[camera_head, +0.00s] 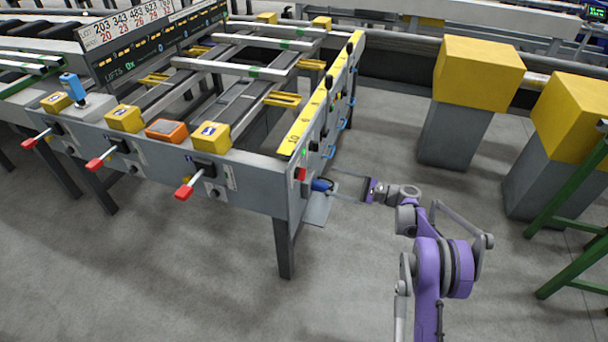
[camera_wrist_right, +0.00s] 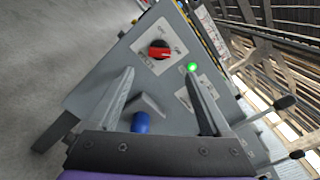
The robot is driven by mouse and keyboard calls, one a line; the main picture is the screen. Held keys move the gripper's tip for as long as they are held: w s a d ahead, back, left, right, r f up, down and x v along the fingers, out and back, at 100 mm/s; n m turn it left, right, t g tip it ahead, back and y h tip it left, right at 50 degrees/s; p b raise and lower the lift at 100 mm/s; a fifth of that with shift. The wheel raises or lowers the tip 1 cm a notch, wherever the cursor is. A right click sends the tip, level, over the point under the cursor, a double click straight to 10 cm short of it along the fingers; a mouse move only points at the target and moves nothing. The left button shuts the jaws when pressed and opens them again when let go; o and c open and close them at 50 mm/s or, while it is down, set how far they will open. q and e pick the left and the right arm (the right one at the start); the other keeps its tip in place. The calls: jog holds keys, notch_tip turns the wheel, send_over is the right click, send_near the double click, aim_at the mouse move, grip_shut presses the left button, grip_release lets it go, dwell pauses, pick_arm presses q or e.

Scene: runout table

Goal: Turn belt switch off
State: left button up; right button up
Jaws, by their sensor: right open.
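The belt switch is a red rotary knob (camera_wrist_right: 159,52) on a white label plate on the grey end panel, ahead of my right gripper in the wrist view. The knob sits at an angle to its label; the small lettering is too blurred to tell which position it points to. In the head view the red knob (camera_head: 302,174) is at the table's near right corner. A green lamp (camera_wrist_right: 193,67) is lit beside it. My right gripper (camera_wrist_right: 159,75) is open and empty, its fingers apart from the knob. It also shows in the head view (camera_head: 342,188). My left gripper is out of view.
A blue cylinder (camera_wrist_right: 141,122) sticks out below the knob, between the fingers. Levers with black knobs (camera_head: 328,83) line the table's right side. Yellow-topped grey blocks (camera_head: 478,75) stand to the right. The floor in front is clear.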

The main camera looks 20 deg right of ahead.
aim_at(300, 174)
jog(key=x, duration=1)
jog(key=shift+b, duration=0.4)
grip_shut()
